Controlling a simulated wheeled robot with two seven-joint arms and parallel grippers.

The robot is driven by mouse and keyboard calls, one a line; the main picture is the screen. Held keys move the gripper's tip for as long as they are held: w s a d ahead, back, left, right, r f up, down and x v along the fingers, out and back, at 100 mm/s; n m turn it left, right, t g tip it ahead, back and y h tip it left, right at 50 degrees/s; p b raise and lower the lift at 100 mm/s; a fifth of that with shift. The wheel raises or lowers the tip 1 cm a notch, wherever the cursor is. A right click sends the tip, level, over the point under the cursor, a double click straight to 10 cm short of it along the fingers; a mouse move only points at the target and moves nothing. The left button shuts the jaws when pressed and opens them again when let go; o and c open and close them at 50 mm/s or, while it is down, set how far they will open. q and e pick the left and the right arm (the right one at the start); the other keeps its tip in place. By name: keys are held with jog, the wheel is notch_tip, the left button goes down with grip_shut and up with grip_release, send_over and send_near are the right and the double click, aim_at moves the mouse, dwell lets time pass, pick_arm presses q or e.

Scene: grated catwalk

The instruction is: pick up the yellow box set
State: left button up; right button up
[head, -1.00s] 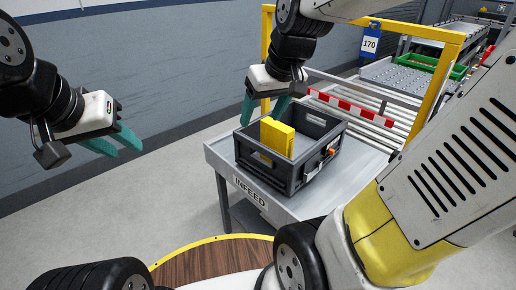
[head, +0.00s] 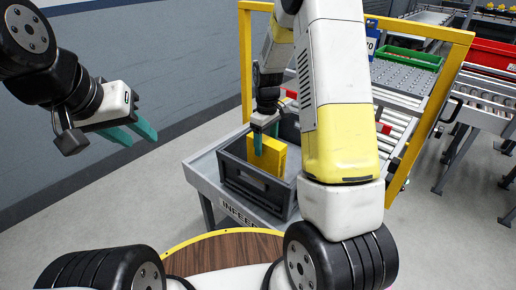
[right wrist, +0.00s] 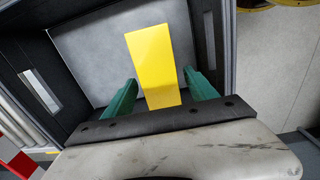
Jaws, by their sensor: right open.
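The yellow box set (head: 268,155) stands upright in a dark grey crate (head: 245,183) on the infeed table. In the right wrist view the yellow box set (right wrist: 152,60) lies between and beyond the two teal fingers. My right gripper (head: 262,142) is at the box inside the crate's outline in the head view; its fingers (right wrist: 160,95) are open, one on each side of the box, with a gap visible on both sides. My arm hides the right part of the crate. My left gripper (head: 138,136) is held in the air at the left, away from the crate, its teal fingers slightly apart.
The infeed table (head: 203,172) carries the crate. A yellow frame (head: 246,65) rises behind it over a roller conveyor. A green tray (head: 408,59) and a red bin (head: 490,54) stand farther back. The floor at left is clear.

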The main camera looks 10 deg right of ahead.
aim_at(266, 155)
notch_tip(266, 155, down, 6)
jog(key=shift+s+r, duration=0.1)
jog(key=shift+r, duration=0.15)
jog(key=shift+c, duration=0.3)
grip_shut()
